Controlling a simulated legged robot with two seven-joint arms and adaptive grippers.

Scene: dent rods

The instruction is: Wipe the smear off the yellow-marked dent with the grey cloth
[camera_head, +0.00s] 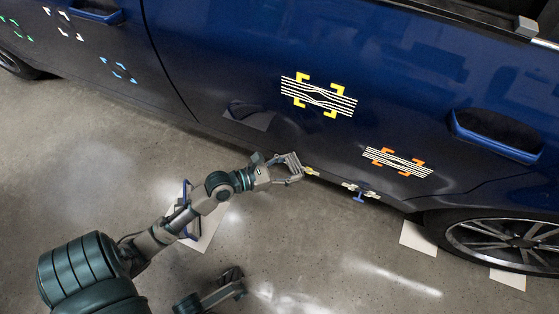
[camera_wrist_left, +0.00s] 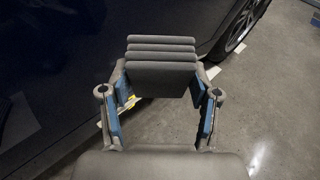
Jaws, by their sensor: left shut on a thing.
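The yellow-marked dent (camera_head: 319,95) is on the dark blue car door, framed by yellow corner marks, with white lines that bulge apart in its middle. I cannot make out a smear there. My left gripper (camera_head: 290,171) is shut on the grey cloth (camera_head: 292,160), below and left of the dent and apart from it. In the left wrist view the cloth (camera_wrist_left: 162,78) shows as a folded, ribbed grey pad between the fingers of the left gripper (camera_wrist_left: 160,100). What looks like my right gripper (camera_head: 235,281) is low in the head view; its fingers are unclear.
An orange-marked dent (camera_head: 398,162) with straighter lines lies lower right on the car (camera_head: 230,60). Blue marks (camera_head: 118,70) are at the left. A blue-handled item (camera_head: 359,194) is near the car's lower edge. A door handle (camera_head: 495,135) sticks out at right. The concrete floor is mostly clear.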

